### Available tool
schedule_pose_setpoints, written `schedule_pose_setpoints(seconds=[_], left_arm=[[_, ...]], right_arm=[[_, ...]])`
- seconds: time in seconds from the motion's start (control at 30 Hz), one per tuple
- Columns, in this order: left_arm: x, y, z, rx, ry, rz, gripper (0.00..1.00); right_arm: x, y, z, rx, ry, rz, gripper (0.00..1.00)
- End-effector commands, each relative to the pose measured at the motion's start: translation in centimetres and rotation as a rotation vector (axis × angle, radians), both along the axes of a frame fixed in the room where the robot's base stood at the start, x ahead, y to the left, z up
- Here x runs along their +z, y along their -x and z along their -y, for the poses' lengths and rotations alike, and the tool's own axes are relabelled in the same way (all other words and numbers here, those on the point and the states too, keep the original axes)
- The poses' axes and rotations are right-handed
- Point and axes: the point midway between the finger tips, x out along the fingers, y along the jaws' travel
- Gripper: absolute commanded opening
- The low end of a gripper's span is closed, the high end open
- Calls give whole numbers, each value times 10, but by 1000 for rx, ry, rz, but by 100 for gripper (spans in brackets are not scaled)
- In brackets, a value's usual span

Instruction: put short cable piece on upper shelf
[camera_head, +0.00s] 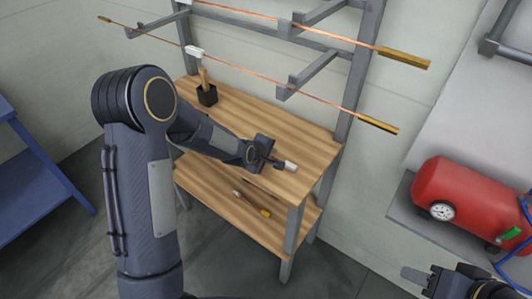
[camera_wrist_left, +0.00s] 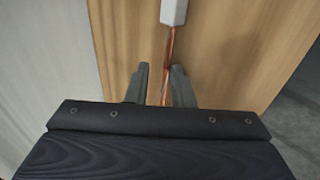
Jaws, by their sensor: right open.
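The short cable piece, thin copper with a pale block end (camera_head: 290,167), shows at the upper shelf (camera_head: 285,127) near its front right edge. My left gripper (camera_head: 272,159) is low over this wooden shelf. In the left wrist view the copper part (camera_wrist_left: 168,62) runs between the two fingers of my left gripper (camera_wrist_left: 160,84), with the pale block (camera_wrist_left: 173,12) beyond them. The fingers stand a little apart; a gap shows left of the copper. Whether they grip it, or the piece rests on the wood, I cannot tell. My right gripper (camera_head: 420,276) is open at lower right.
A black holder (camera_head: 207,96) with a wooden-handled tool stands at the shelf's back left. The lower shelf (camera_head: 225,190) holds a screwdriver (camera_head: 266,213). Long copper cables with brass ends (camera_head: 378,124) lie on rack arms above. A red tank (camera_head: 465,198) stands at right, a blue table (camera_head: 30,150) at left.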

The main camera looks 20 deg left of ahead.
Motion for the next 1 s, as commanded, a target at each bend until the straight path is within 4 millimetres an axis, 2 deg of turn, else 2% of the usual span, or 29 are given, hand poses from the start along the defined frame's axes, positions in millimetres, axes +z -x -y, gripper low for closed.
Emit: schedule_pose_setpoints(seconds=[0.07,0.17,0.2,0.3,0.63,1.0], left_arm=[[2,5,-1,-2,-3,-19,28],[14,5,-1,-2,-4,-18,28],[14,10,-3,1,-2,-13,28],[31,26,-8,1,-1,-9,28],[81,70,-21,1,-1,-4,28],[99,89,-27,-15,-13,-6,28]], right_arm=[[9,0,0,0,0,0,41],[24,0,0,0,0,0,41],[13,0,0,0,0,1,41],[8,0,0,0,0,0,41],[5,0,0,0,0,0,41],[5,0,0,0,0,0,41]])
